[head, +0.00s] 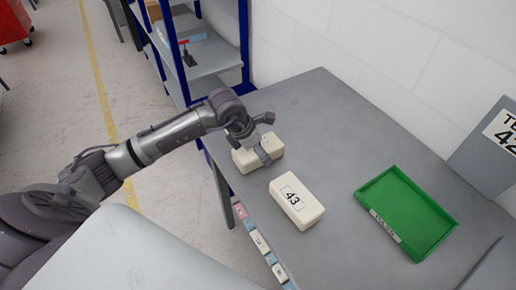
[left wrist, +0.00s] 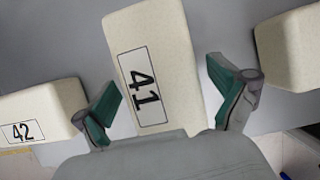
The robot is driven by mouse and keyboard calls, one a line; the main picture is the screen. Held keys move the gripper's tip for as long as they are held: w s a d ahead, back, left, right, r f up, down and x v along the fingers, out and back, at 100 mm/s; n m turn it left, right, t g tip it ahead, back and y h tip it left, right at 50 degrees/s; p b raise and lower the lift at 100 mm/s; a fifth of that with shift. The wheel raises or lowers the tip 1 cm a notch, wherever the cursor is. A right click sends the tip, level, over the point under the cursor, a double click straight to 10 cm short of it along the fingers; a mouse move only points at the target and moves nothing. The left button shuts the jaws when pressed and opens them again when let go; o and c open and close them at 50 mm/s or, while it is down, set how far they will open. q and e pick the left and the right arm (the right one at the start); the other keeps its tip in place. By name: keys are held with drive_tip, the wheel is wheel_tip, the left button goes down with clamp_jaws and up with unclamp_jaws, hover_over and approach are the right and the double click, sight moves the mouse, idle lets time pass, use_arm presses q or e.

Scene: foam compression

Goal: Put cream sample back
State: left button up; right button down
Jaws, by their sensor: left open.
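A cream block labelled 43 (head: 297,199) lies on the grey table in the head view. More cream block surface (head: 243,160) shows under and beside my left gripper (head: 264,152), partly hidden by it. In the left wrist view, a cream block labelled 41 (left wrist: 158,55) lies between the open fingers of my left gripper (left wrist: 166,104), with a gap on each side. A block labelled 42 (left wrist: 40,112) is at the left there, and another cream block (left wrist: 288,48), its label not visible, is at the right. My right gripper is not in view.
An empty green tray (head: 436,206) with a label on its front lies on the right of the table. A sign panel (head: 490,150) partly reading 42 stands behind it. A blue-framed shelf (head: 213,58) stands beyond the table. The far tabletop is clear.

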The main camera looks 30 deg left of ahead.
use_arm(q)
drive_tip(key=shift+r, duration=0.2)
drive_tip(key=b+v, duration=0.2)
drive_tip(key=v, duration=0.8)
drive_tip(key=shift+s+a+r, duration=0.1)
drive_tip(key=shift+s+r, duration=0.05)
drive_tip(key=shift+r, duration=0.05)
drive_tip(key=shift+s+a+r, duration=0.1)
drive_tip(key=shift+s+r, duration=0.15)
drive_tip(key=shift+r, duration=0.35)
